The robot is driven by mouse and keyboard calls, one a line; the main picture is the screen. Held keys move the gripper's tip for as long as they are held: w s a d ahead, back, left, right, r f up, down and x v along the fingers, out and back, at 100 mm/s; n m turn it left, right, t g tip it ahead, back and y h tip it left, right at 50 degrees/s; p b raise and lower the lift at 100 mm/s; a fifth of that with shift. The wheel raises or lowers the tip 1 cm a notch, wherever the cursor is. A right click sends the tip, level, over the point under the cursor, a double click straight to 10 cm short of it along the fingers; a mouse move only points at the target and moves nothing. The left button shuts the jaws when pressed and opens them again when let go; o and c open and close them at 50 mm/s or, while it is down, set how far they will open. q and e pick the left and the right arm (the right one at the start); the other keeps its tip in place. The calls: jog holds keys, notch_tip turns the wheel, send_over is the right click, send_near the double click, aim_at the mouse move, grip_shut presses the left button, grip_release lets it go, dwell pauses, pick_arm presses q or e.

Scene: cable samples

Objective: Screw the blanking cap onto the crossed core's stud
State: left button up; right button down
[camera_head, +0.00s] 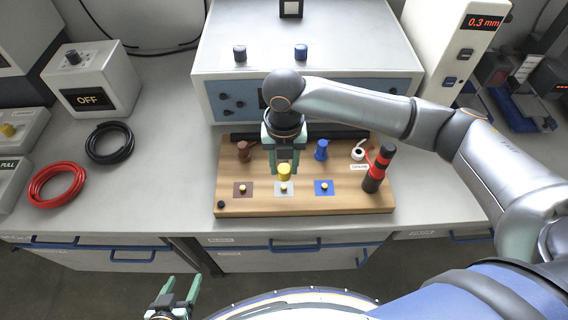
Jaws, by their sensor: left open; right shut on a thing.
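My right gripper (284,166) is above the wooden board, shut on a yellow cap (284,171). The cap is just above or behind the grey patch (284,193); whether it touches anything below is not clear. Small brass studs stand on the brown patch (243,189), the grey patch and the blue patch (324,187). A brown cap-like piece (243,152) and a blue one (321,150) stand behind. Nothing visible marks which core is crossed. My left gripper (180,293) is open and empty at the bottom left, below the bench's front edge.
The wooden board (350,203) lies before a grey-blue instrument (300,45). A black and red cylinder (378,170) and a white ring (358,152) are at its right. Red (56,185) and black (109,142) cable coils and an OFF box (88,85) lie left.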

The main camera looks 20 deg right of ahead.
jog(key=shift+r+p, duration=0.15)
jog(key=shift+p, duration=0.4)
jog(key=shift+f, duration=0.3)
jog(key=shift+f+b, duration=0.65)
jog(key=shift+f, duration=1.3)
jog(key=shift+p, duration=0.5)
